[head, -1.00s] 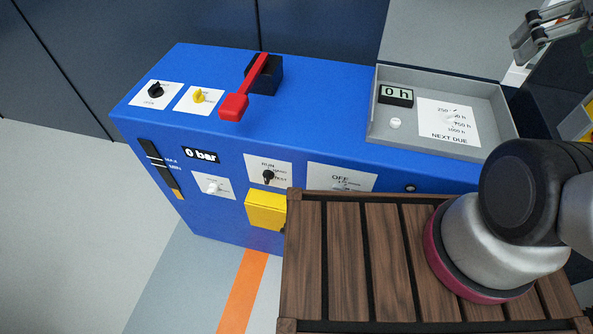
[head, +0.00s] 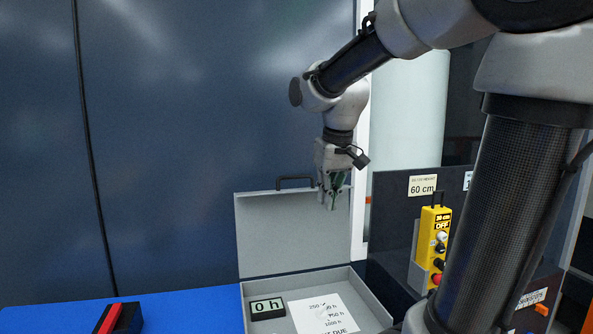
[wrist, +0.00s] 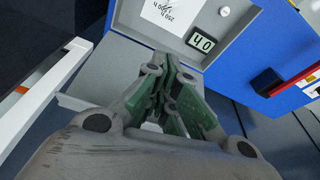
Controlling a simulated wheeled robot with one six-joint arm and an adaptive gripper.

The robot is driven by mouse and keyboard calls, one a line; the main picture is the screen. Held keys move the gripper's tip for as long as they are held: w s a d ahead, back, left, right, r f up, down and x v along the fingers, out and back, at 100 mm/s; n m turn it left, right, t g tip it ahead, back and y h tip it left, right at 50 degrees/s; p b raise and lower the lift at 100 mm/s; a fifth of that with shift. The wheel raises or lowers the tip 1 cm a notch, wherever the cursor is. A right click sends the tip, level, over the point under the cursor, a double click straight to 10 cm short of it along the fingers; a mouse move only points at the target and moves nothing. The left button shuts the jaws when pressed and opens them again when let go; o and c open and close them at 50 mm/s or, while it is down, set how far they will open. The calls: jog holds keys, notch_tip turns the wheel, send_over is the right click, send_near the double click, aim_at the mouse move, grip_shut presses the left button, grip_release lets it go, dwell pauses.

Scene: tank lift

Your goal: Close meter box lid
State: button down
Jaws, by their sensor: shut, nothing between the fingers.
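The grey meter box (head: 370,293) sits open on the blue cabinet, with an hour display and a printed card inside. Its grey lid (head: 280,235) stands upright at the back edge, with a black handle (head: 295,182) on top. My gripper (head: 331,203) is shut and empty. It appears in front of the lid's upper right part, right of the handle; contact cannot be told. In the wrist view my gripper's green-padded fingers (wrist: 171,95) are together, with the meter box (wrist: 234,20) beyond them. They hide part of the lid.
The blue cabinet top (head: 60,315) carries a red lever (head: 108,318) at left. A dark wall (head: 170,140) stands behind. A yellow control box (head: 433,245) hangs on a dark panel at right, beside a white post (head: 361,130).

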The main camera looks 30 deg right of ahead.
jog(key=shift+m+t, duration=0.3)
jog(key=shift+m, duration=0.2)
jog(key=w+r, duration=0.2)
jog(key=w, duration=0.3)
jog(key=w+r, duration=0.3)
jog(key=w, duration=0.3)
jog(key=w+d+r, duration=0.1)
jog(key=w+r, duration=0.1)
jog(key=w, duration=0.3)
jog(key=shift+w+r, duration=0.2)
jog(key=shift+w, duration=0.05)
notch_tip(320, 180, up, 6)
jog(key=w+m, duration=0.1)
jog(key=w, duration=0.1)
jog(key=d+x, duration=0.1)
jog(key=x, duration=0.9)
jog(key=shift+t+h, duration=0.3)
jog(key=shift+s+a, duration=0.25)
jog(key=shift+s, duration=0.75)
jog(key=shift+s+a, duration=0.25)
jog(key=shift+s, duration=0.7)
